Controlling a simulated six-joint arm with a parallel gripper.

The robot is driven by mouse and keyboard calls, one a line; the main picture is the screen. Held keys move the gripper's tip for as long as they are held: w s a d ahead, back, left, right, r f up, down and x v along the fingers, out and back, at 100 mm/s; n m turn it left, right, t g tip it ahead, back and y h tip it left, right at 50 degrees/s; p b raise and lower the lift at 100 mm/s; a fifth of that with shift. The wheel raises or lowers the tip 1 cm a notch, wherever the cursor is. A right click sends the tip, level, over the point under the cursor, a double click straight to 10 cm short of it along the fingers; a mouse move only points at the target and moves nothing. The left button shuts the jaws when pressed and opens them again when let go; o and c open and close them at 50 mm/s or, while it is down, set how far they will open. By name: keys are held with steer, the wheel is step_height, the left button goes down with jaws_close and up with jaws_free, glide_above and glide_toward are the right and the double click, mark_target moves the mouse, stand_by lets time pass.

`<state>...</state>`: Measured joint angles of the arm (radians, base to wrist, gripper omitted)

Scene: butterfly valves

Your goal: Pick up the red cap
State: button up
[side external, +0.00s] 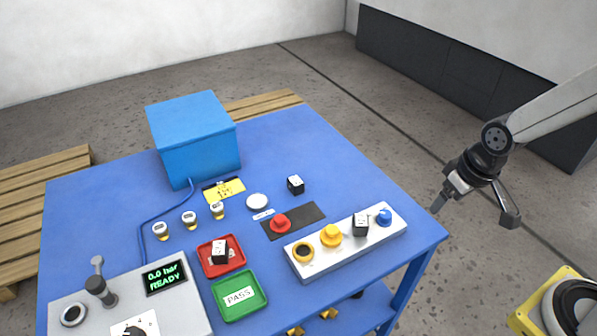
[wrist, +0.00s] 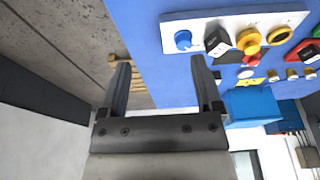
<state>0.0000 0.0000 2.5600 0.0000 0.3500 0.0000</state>
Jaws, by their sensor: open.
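The red cap (side external: 281,223) sits on a dark rectangular mat (side external: 307,214) near the middle of the blue table in the side view. In the wrist view it is small and appears partly hidden behind the yellow cap (wrist: 249,41). My gripper (side external: 474,208) is open and empty, off the table's right corner and well away from the red cap. Its two fingers are spread apart in the wrist view (wrist: 160,66), with nothing between them.
A white block (side external: 343,251) in front of the mat carries an orange ring, yellow cap, black cube and blue cap (side external: 384,216). Another black cube (side external: 295,184) and a white disc (side external: 257,201) lie behind. Red (side external: 221,271) and green trays (side external: 239,311) stand at front left.

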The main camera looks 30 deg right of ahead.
steer(key=m+g+y, duration=0.4)
steer(key=m, duration=1.1)
glide_toward(280, 217)
steer(key=f, duration=0.2)
steer(key=shift+s+a+r, duration=0.1)
steer(key=shift+s+a, duration=0.2)
steer(key=shift+s, duration=0.05)
steer(key=shift+x, duration=3.9)
steer(key=shift+w, duration=0.15)
steer(key=c, duration=0.9)
